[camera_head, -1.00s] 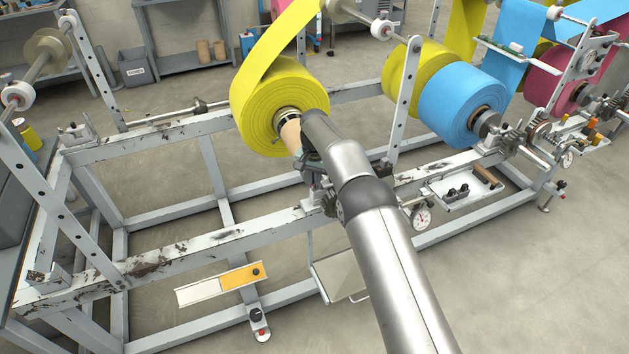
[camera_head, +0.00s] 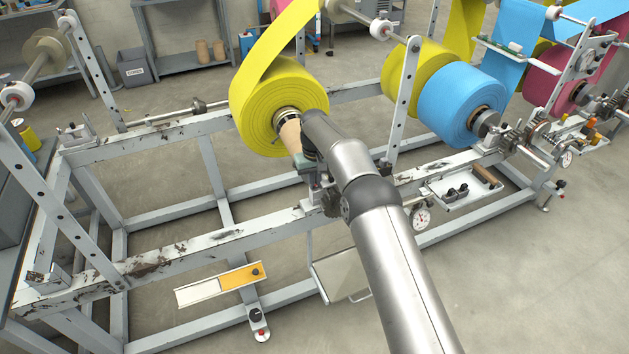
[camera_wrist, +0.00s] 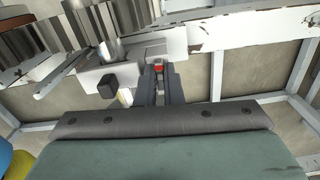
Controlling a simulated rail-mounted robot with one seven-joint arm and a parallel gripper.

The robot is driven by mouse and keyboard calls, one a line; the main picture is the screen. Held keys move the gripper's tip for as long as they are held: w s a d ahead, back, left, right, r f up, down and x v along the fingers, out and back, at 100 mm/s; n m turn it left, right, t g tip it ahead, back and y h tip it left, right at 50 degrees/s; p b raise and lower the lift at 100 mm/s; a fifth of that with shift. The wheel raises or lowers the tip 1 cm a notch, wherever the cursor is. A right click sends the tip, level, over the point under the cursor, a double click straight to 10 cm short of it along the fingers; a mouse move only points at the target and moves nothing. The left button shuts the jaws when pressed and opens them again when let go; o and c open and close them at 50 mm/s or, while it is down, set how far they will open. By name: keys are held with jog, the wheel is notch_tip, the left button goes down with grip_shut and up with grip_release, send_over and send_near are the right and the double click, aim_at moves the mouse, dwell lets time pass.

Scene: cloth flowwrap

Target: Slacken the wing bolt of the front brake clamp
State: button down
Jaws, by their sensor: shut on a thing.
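The yellow roll (camera_head: 265,105) sits on its shaft with a tan core end (camera_head: 291,136) poking out toward my arm. My gripper (camera_wrist: 158,84) is shut at the clamp on the frame's front rail; in the head view my arm mostly hides it. In the wrist view a small red part, which I take to be the wing bolt (camera_wrist: 158,68), shows between the dark fingertips. Its wings are too small and covered to make out. The grey metal clamp block (camera_wrist: 120,75) with a black knob (camera_wrist: 107,87) is just left of the fingers.
The worn white front rail (camera_head: 210,242) runs across the machine. A blue roll (camera_head: 455,103) and a dial gauge (camera_head: 421,216) are to the right. A punched upright (camera_head: 404,100) stands close to my arm. A grey panel (camera_head: 340,275) hangs below the rail.

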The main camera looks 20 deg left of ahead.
jog(key=shift+r, duration=0.1)
dwell(0.4)
jog(key=c, duration=1.8)
grip_release()
jog(key=shift+c, duration=0.2)
notch_tip(320, 180, up, 17)
jog(key=p, duration=0.3)
jog(key=shift+r+p, duration=0.2)
jog(key=shift+p, duration=0.2)
